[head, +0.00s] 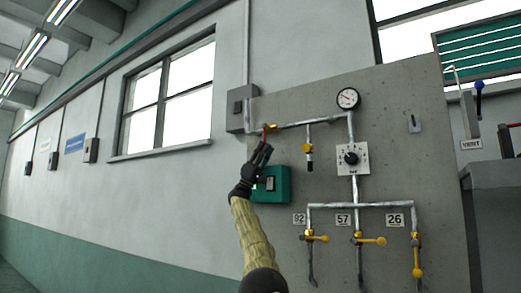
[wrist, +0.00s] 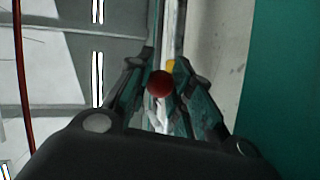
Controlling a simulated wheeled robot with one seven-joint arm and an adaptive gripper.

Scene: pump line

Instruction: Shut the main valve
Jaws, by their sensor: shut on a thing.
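The valve with a yellow body (head: 272,127) and a red lever (head: 265,135) sits at the left end of the upper pipe; I take it as the main valve. Its lever hangs down from the body. My gripper (head: 263,148) reaches up from below and is shut on the red lever. In the wrist view, the lever's round red end (wrist: 160,83) lies between my gripper's fingers (wrist: 160,95). A bit of yellow valve body (wrist: 171,66) shows behind it. The fingers hide part of the lever in the head view.
A green box (head: 272,184) is close beside my gripper. A dial gauge (head: 348,98), a small yellow valve (head: 308,148) and a knob plate (head: 351,158) are to the right. Yellow-handled valves are below number plates 92 (head: 299,219), 57 (head: 343,219) and 26 (head: 395,220).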

